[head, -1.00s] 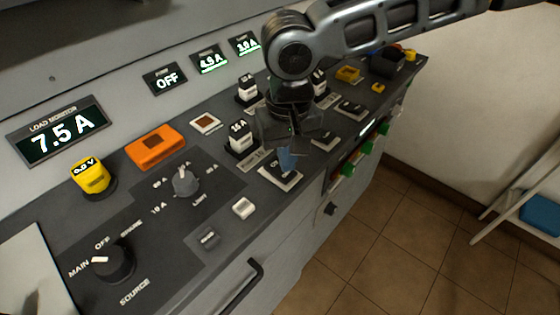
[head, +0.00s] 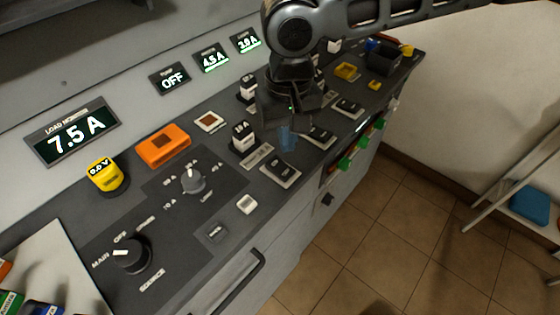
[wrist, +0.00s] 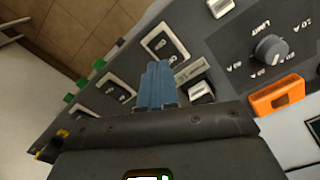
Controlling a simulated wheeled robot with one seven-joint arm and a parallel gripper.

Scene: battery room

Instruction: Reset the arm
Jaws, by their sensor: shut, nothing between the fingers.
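My gripper (head: 287,137) hangs from my arm above the sloped console (head: 193,235) in the head view, pointing down. Its blue fingertips are together with nothing between them. They are near a rocker switch (head: 281,169) and a black-and-white plug-like block (head: 243,138). In the wrist view, the blue fingers (wrist: 157,85) are also closed, in front of the row of rocker switches (wrist: 165,44). I cannot tell whether the fingertips touch the console. My arm reaches in from the upper right and hides part of the console's back.
The load monitor (head: 73,131) reads 7.5 A. An orange block (head: 163,146), a yellow meter (head: 106,176), a limit knob (head: 194,181) and a source knob (head: 131,254) stand on the console's left. A dark bin (head: 384,62) is at the far right. The tiled floor (head: 390,240) in front is clear.

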